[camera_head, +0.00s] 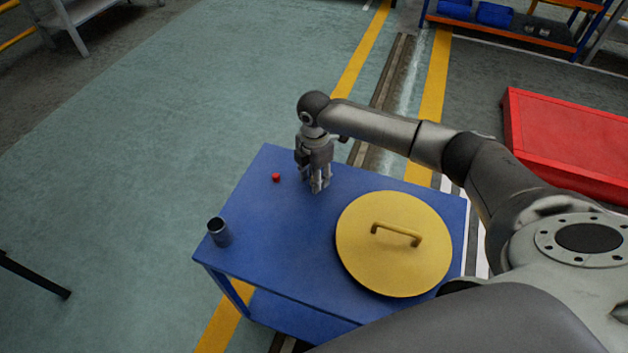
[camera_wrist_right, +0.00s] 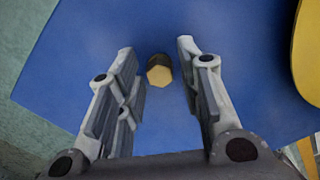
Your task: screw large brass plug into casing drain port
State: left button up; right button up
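The brass plug (camera_wrist_right: 159,75), with a hexagonal brass face and a dark body, is on the blue table in the right wrist view. It shows between the two spread fingers of my right gripper (camera_wrist_right: 156,47), with blue gaps on both sides. In the head view my right gripper (camera_head: 319,187) points down over the back part of the table, and I cannot make out the plug there. The exact height of the fingertips above the table is hard to tell. My left gripper is not in view. The casing and its drain port are not in view.
The blue table (camera_head: 282,235) carries a round yellow lid with a handle (camera_head: 385,262), a dark cup (camera_head: 219,232) at the left corner and a small red piece (camera_head: 276,177). A red box (camera_head: 565,140) stands at the right. Open floor lies to the left.

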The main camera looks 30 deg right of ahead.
dwell(0.4)
jog(key=shift+p, duration=0.45)
jog(key=shift+c, duration=0.4)
grip_shut()
jog(key=shift+r, duration=0.15)
jog(key=shift+r+p, duration=1.6)
jog(key=shift+p, duration=0.5)
